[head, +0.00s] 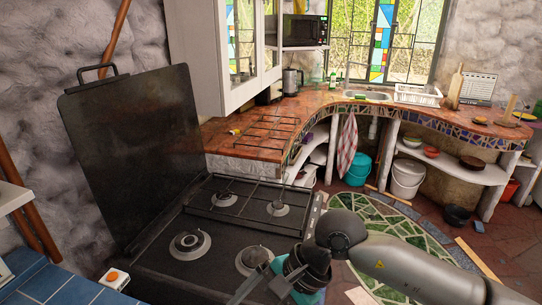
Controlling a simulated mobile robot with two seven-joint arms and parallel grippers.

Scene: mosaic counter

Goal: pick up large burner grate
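One wire burner grate (240,204) lies over the back burners of the black stove (160,275). Another dark wire grate (262,132) lies on the tiled counter behind the stove. The front burners (190,244) are bare. My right gripper (255,290) comes in from the right, low over the stove's front right corner near the front right burner (254,259). Its two fingers look apart, with nothing seen between them. It is clear of both grates. My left gripper is not in view.
The stove's black lid (135,150) stands raised at the left. A white wall cabinet (225,60) hangs above the counter's left end. The mosaic counter (330,105) curves right, holding a kettle (292,80) and a dish rack (417,95). A teal item partly shows beneath my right gripper.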

